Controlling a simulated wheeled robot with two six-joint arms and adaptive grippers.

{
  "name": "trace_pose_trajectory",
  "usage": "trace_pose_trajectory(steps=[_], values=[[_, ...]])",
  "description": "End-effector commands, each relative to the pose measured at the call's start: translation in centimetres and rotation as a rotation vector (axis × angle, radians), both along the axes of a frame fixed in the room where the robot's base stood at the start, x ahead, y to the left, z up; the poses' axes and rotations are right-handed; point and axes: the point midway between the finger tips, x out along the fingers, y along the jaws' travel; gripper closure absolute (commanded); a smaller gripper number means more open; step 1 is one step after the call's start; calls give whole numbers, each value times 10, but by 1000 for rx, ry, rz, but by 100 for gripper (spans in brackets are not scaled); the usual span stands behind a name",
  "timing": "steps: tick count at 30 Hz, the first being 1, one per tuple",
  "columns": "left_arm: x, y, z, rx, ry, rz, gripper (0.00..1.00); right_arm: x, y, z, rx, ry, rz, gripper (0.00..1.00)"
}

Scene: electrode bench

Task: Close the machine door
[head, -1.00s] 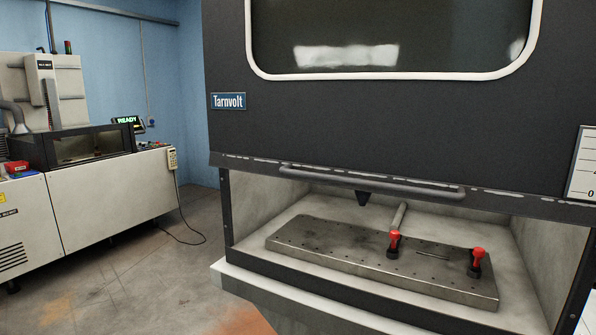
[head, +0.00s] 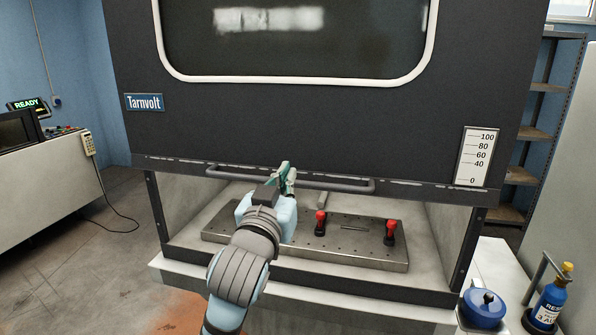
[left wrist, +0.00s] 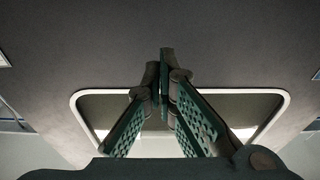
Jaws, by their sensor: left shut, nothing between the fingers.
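The machine door (head: 300,120) is a dark panel with a white-framed window and a "Tarnvolt" plate. It is part-way down, with an open gap between its lower edge and the machine's base. A grey bar handle (head: 335,184) runs along its lower edge. My left gripper (head: 287,176), with green fingers, is shut and empty at the left-middle part of the handle; I cannot tell whether it touches it. In the left wrist view the closed fingers (left wrist: 165,75) point at the dark door, with the window frame behind. My right gripper is not in view.
Inside the gap lies a metal plate (head: 370,250) with two red-topped clamps (head: 390,230). A scale (head: 475,157) is on the door's right. A blue pot (head: 483,308) and a blue bottle (head: 551,300) stand at lower right. Shelves (head: 540,100) are behind.

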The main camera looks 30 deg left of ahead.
Motion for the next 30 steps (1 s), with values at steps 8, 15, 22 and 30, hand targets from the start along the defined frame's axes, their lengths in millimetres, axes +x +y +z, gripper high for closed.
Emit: trace_pose_trajectory(steps=[8,15,22,30], values=[[43,15,5,0,4,2,100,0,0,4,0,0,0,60],[92,32,12,-1,6,0,100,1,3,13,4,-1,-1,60],[85,29,-24,1,6,-2,100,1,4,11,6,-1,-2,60],[83,29,-29,1,5,-2,100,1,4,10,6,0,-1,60]])
